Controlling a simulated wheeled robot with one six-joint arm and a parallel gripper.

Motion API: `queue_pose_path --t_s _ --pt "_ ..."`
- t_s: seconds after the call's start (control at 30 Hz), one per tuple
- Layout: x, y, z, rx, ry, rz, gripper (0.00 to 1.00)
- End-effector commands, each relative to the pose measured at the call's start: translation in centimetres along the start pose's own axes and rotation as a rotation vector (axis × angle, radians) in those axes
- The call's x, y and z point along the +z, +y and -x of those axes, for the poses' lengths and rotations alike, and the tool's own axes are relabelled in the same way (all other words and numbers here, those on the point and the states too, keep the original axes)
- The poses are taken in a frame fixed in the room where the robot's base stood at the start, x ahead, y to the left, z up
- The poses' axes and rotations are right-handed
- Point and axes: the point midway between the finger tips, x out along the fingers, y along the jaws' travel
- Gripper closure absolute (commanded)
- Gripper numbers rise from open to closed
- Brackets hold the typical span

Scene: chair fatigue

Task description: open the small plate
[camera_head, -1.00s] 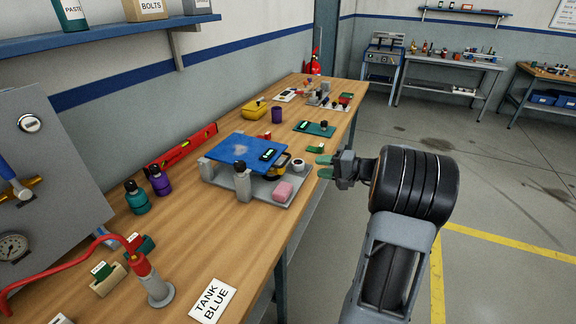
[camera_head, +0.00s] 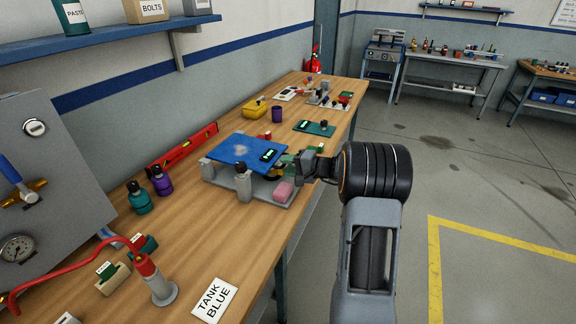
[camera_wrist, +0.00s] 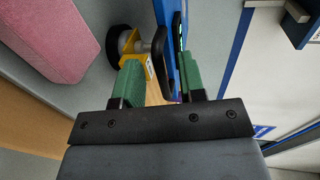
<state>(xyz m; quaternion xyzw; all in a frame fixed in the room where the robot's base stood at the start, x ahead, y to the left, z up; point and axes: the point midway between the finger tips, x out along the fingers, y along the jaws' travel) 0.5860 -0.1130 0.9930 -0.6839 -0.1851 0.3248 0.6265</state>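A blue plate (camera_head: 235,149) lies flat and raised above a grey base on the bench, with a small dark display near its right corner. It shows edge-on in the wrist view (camera_wrist: 168,12). A yellow bracket (camera_wrist: 132,45) with a round black knob and a black loop sits beside the plate's edge. My gripper (camera_head: 286,165) is at the right end of this fixture. Its green fingertips (camera_wrist: 163,82) are apart, with the black loop and the plate's edge just beyond the gap. I cannot tell whether they touch anything. No part is labelled small plate.
A pink block (camera_head: 284,191) is on the base's front corner, close to my gripper; a grey post (camera_head: 243,184) stands at the front. Teal (camera_head: 138,199) and purple (camera_head: 162,182) bottles stand left. A green board (camera_head: 314,127) lies behind. The floor at right is clear.

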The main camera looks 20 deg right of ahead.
Motion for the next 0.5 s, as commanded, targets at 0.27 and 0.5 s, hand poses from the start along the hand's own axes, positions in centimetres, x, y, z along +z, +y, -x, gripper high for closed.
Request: queue_pose_path --t_s 0.27,0.5 --pt "0.00 0.00 0.02 0.000 0.000 0.000 0.74" --pt "0.00 0.01 0.04 0.001 0.000 0.000 0.97"
